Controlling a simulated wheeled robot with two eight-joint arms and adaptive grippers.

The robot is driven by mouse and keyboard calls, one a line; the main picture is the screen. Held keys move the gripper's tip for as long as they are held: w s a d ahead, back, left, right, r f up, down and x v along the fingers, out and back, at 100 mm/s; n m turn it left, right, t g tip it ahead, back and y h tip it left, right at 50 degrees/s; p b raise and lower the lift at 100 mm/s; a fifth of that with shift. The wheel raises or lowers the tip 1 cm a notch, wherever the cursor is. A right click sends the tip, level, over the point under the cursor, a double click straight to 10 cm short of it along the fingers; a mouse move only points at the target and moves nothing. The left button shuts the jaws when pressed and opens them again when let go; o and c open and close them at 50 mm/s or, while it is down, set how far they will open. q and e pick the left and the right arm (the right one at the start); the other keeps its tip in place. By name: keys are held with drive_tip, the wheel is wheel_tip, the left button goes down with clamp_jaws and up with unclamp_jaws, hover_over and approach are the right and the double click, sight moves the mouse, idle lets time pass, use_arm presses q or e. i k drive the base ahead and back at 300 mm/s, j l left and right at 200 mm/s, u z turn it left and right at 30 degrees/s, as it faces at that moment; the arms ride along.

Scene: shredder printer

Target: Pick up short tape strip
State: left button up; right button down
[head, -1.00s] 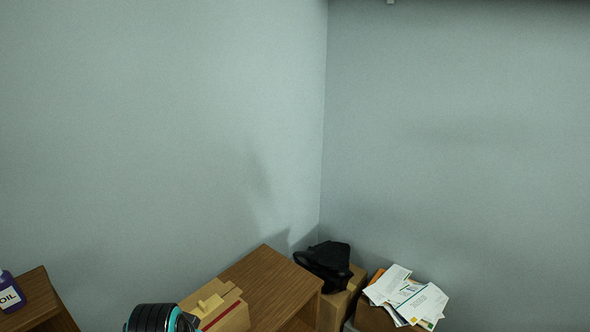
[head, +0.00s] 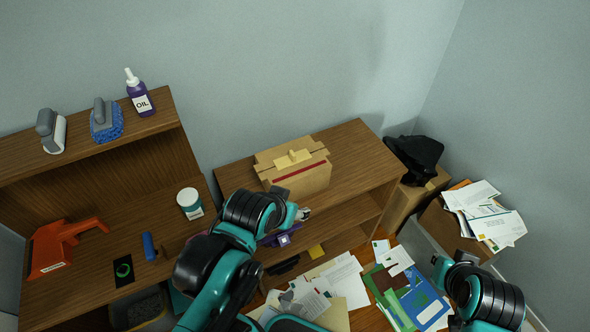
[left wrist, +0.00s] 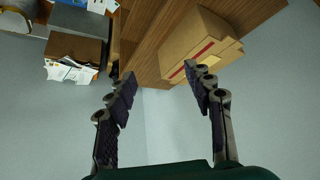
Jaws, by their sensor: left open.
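A cardboard box (head: 300,176) with a red stripe stands on the right wooden shelf unit. A short, pale tan strip (head: 293,158) lies on its top; it looks like tape, but I cannot be sure. My left gripper (left wrist: 158,82) is open and empty in the left wrist view.
An oil bottle (head: 139,92), a blue brush (head: 106,120) and a grey-white tool (head: 50,130) stand on the left shelf. Below are an orange tool (head: 58,247) and a white jar (head: 189,203). A black bag (head: 415,158), piled mail (head: 483,213) and papers (head: 345,280) are on the right.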

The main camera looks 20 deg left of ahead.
sight(289, 160)
drive_tip(key=i+l+u, duration=0.65)
drive_tip(key=l, duration=0.3)
drive_tip(key=i+l+u, duration=0.4)
drive_tip(key=l, duration=0.45)
drive_tip(key=i, duration=0.1)
